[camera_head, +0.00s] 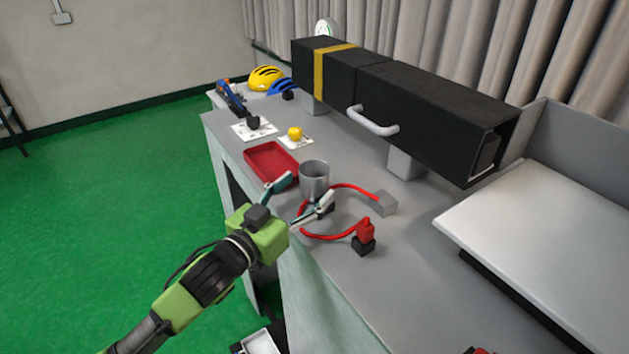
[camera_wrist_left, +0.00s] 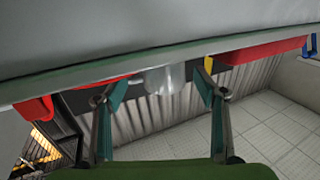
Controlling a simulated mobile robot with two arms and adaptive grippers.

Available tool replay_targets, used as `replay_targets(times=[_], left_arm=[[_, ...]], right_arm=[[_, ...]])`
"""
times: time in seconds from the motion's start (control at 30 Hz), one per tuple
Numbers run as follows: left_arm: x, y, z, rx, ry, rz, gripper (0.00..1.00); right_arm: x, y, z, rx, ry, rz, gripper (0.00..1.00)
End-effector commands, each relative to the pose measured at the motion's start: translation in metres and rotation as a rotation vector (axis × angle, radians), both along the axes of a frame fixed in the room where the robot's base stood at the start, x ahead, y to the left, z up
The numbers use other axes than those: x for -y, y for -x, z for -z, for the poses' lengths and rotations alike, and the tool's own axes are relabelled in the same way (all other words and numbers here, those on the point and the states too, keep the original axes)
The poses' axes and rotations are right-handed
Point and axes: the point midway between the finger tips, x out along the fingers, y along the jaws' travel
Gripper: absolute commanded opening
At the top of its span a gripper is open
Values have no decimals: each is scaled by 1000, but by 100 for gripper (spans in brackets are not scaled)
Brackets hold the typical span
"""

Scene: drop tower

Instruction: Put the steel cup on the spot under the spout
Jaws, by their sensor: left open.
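The steel cup (camera_head: 314,181) stands upright on the grey bench, near its left edge, just right of the red tray. My left gripper (camera_head: 306,194) is open and empty, on the near side of the cup, with one finger to each side. In the left wrist view the cup (camera_wrist_left: 163,79) shows between the two spread fingers, a little beyond their tips; I cannot tell if they touch it. I cannot pick out the spout or the marked spot for certain. My right gripper is not in view.
A red tray (camera_head: 271,159) lies left of the cup. A red curved tube (camera_head: 352,187), a grey block (camera_head: 384,204) and a red-and-black piece (camera_head: 364,238) lie right of it. A long black box (camera_head: 425,112) with a handle stands behind on supports.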

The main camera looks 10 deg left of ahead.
Motion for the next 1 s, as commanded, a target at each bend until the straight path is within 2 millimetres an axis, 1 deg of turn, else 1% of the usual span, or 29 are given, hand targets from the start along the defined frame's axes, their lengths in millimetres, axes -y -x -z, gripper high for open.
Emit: replay_targets(times=[0.03, 0.17, 0.3, 0.43, 0.67, 0.77, 0.8, 0.83, 0.93, 0.97, 1.0], left_arm=[[1, -5, -5, 0, 0, -1, 65], [4, -23, -12, 1, -1, -1, 65], [9, -39, -9, 0, 0, -1, 65], [13, -46, -7, 0, 1, 0, 65], [13, -47, -6, 0, 0, 0, 65], [13, -47, -6, 0, 0, 0, 41], [13, -47, -6, 0, 0, 0, 31], [13, -47, -6, 0, 0, 0, 23], [13, -46, -7, 0, 0, 0, 22], [13, -46, -7, 0, 0, 0, 18], [13, -46, -6, 0, 0, 0, 18]], right_arm=[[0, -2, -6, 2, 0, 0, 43], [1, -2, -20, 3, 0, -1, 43], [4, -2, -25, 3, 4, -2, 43], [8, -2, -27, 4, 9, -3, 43], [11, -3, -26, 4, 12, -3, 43], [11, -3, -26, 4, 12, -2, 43], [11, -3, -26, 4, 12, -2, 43], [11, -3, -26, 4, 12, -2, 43], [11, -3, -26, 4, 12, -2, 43], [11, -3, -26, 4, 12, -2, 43], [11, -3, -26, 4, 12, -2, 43]])
